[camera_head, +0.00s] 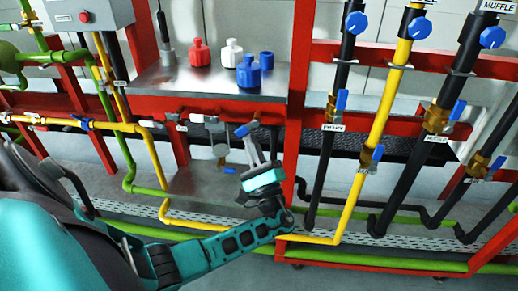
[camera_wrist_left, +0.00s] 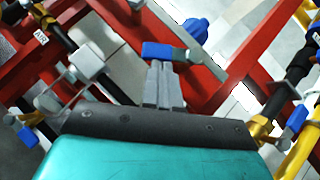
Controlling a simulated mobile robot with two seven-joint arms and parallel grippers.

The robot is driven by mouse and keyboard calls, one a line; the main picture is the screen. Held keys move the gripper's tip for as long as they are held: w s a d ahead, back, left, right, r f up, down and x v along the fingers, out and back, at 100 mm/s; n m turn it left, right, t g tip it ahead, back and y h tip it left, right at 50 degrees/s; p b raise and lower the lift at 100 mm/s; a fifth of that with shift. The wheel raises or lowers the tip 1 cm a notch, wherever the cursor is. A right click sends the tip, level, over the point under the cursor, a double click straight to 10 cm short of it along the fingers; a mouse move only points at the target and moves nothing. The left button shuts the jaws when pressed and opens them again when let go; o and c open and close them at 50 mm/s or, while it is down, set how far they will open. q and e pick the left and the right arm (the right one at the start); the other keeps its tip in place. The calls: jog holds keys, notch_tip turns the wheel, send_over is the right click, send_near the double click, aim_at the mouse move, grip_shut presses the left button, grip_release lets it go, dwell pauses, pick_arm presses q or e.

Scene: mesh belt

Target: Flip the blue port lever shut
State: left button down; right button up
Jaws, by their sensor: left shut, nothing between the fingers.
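A short blue lever (camera_head: 243,130) sits at the right end of a horizontal pipe fitting below the steel shelf in the head view. It also shows as a blue bar (camera_wrist_left: 158,50) just beyond my fingertips in the left wrist view. My left gripper (camera_head: 249,138) reaches up from below, its fingers shut and empty, with the tips at the lever. The fingers (camera_wrist_left: 164,70) overlap the lever's lower edge in the wrist view; I cannot tell whether they touch it. The lever's pivot is partly hidden. My right gripper is not in view.
Other blue levers sit on the pipes at right, such as one on the yellow pipe (camera_head: 378,153). A red post (camera_head: 294,120) stands just right of my gripper. Red, white and blue bottles stand on the steel shelf (camera_head: 180,85) above.

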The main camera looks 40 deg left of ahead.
aim_at(239, 131)
pick_arm(q)
jog(key=m+t+h, duration=0.1)
jog(key=m+t, duration=0.2)
jog(key=m, duration=0.1)
jog(key=s+a+m+t+h, duration=0.1)
jog(key=m+t+h, duration=0.1)
jog(key=m+t, duration=0.1)
jog(key=a+r+m+t+h, duration=0.1)
jog(key=m+t+h, duration=0.1)
jog(key=m, duration=0.3)
jog(key=shift+s+a+r+t, duration=0.1)
jog(key=shift+s+a+t, duration=0.1)
jog(key=shift+t, duration=0.7)
jog(key=shift+s+a+r+m+t+h, duration=0.15)
jog(key=shift+m+t+h, duration=0.45)
jog(key=shift+m+h, duration=0.35)
jog(key=shift+a+r+m+t+h, duration=0.1)
jog(key=shift+m+t+h, duration=0.5)
jog(key=shift+m+h, duration=0.35)
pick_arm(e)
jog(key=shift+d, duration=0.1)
pick_arm(q)
jog(key=shift+m, duration=0.5)
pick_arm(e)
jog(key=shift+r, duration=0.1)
